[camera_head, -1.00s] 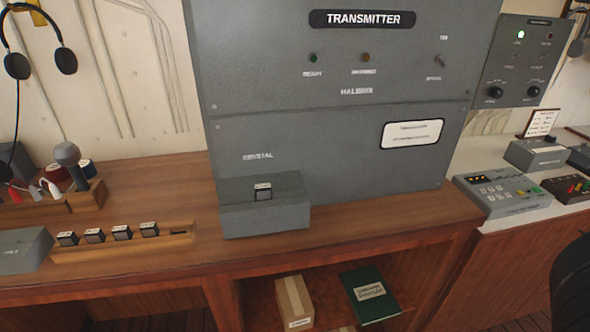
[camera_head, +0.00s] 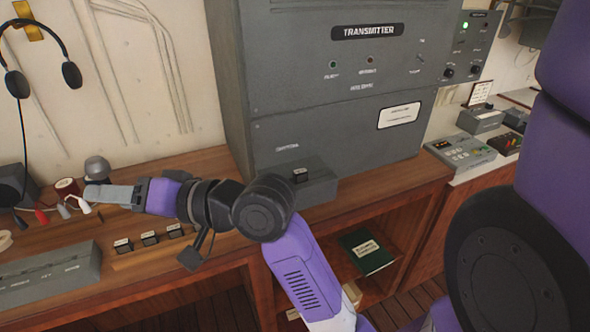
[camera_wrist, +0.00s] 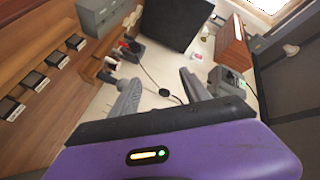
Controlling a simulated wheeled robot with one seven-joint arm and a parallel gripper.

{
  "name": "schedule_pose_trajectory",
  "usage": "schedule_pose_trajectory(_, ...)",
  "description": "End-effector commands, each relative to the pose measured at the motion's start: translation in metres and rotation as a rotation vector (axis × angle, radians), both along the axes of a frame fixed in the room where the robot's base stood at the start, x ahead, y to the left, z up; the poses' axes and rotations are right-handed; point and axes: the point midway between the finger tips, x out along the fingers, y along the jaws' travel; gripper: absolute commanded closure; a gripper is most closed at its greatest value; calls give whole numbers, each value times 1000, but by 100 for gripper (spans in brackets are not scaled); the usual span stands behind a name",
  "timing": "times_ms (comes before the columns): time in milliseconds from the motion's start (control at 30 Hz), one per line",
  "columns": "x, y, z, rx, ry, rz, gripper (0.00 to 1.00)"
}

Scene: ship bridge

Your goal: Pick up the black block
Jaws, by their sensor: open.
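Several small black blocks with pale labels sit in a row in a wooden rack on the desk. In the head view a black block (camera_head: 150,238) shows near my arm, which hides the rack's right end. In the wrist view the row runs along the left edge, with one black block (camera_wrist: 57,59) among them. Another black block (camera_head: 299,174) sits in the grey crystal unit of the transmitter. My gripper (camera_head: 90,193) reaches left above the desk, behind the rack in the picture. In the wrist view my gripper (camera_wrist: 158,90) has its fingers spread, with nothing held between them.
A grey box (camera_head: 48,276) lies at the front left. Headphones (camera_head: 70,75) hang on the wall. Small coloured items and a rounded grey knob (camera_head: 97,167) are near my gripper. A green book (camera_head: 366,251) lies in the shelf below.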

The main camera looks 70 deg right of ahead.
Motion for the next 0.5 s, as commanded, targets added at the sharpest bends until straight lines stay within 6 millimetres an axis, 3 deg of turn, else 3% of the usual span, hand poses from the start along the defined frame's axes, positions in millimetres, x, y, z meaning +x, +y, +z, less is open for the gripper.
schedule_pose_trajectory(33, -1, -15, 15, -38, 29, 6, 45)
schedule_pose_trajectory(100, -5, -29, 22, -76, 91, 23, 45)
schedule_pose_trajectory(267, -28, -71, 22, -174, 287, 25, 45)
schedule_pose_trajectory(367, -54, -103, 15, -234, 445, -2, 45)
schedule_pose_trajectory(500, -107, -155, 1, -301, 698, -77, 45)
